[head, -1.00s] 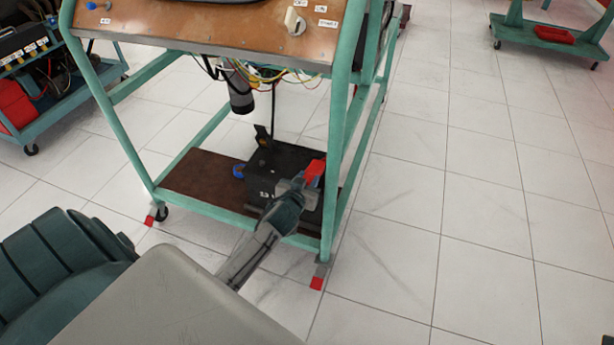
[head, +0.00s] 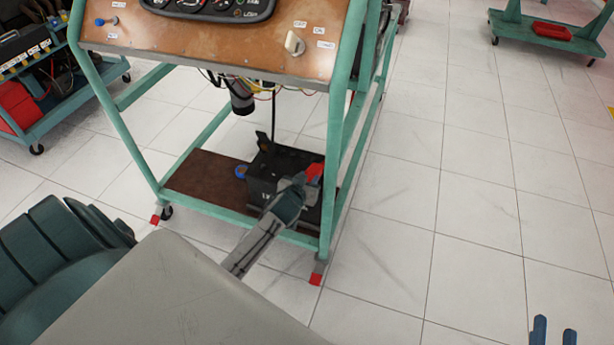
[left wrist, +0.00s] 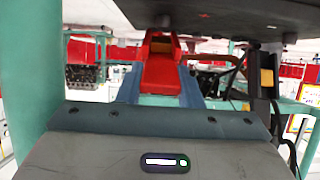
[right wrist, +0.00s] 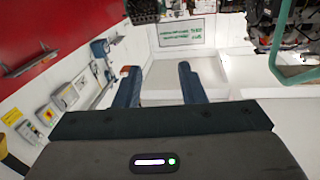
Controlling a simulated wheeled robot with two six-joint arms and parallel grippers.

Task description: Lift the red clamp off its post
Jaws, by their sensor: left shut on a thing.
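The red clamp (head: 315,170) is at the right top edge of the black battery (head: 258,187), low in the teal-framed stand. My left gripper (head: 304,180) is shut on the clamp. In the left wrist view the clamp (left wrist: 160,72) sits between the two blue fingers, close to a dark slab-like surface (left wrist: 215,14) with a small red plus. The post is hidden, so I cannot tell whether the clamp is still around it. My right gripper (head: 555,332) is open and empty at the lower right, away from the stand; its fingers are apart in the right wrist view (right wrist: 158,88).
The stand's teal front leg (head: 335,150) is just right of the clamp. The control panel (head: 215,50) and hanging wires are above. A black cable with a yellow part (left wrist: 267,85) runs close to the left gripper.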

